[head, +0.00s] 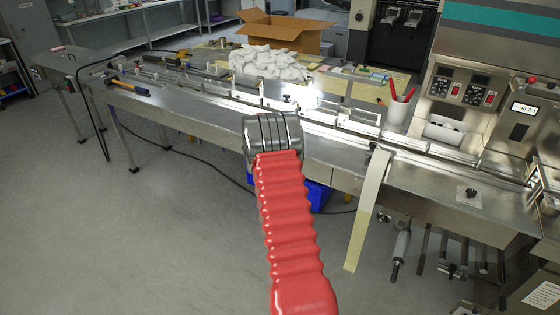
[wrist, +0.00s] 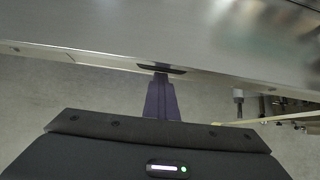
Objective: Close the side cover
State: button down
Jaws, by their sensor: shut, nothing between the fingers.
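My arm's red sleeve reaches up the head view to a metal wrist at the front edge of the long steel conveyor table (head: 190,107). The fingers are hidden behind the wrist there. In the wrist view my gripper (wrist: 161,76) is shut and empty, with its dark fingers pointing up at the edge of a shiny metal panel (wrist: 200,35). A dark flat piece (wrist: 160,68) lies along that edge right at the fingertips. I cannot tell whether they touch. I cannot make out for sure which part is the side cover.
The wrapper machine (head: 480,100) with its control panel stands at the right. A pale strip (head: 369,212) hangs from the table's front. A blue bin (head: 318,195) is on the floor under the table. A cardboard box (head: 281,33) and white bags (head: 268,63) are behind. Floor at front left is clear.

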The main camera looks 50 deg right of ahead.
notch_tip(320, 180, up, 9)
jog(key=a, duration=0.2)
jog(key=shift+s, duration=0.15)
dwell(0.5)
jog(key=shift+a, duration=0.1)
dwell(0.5)
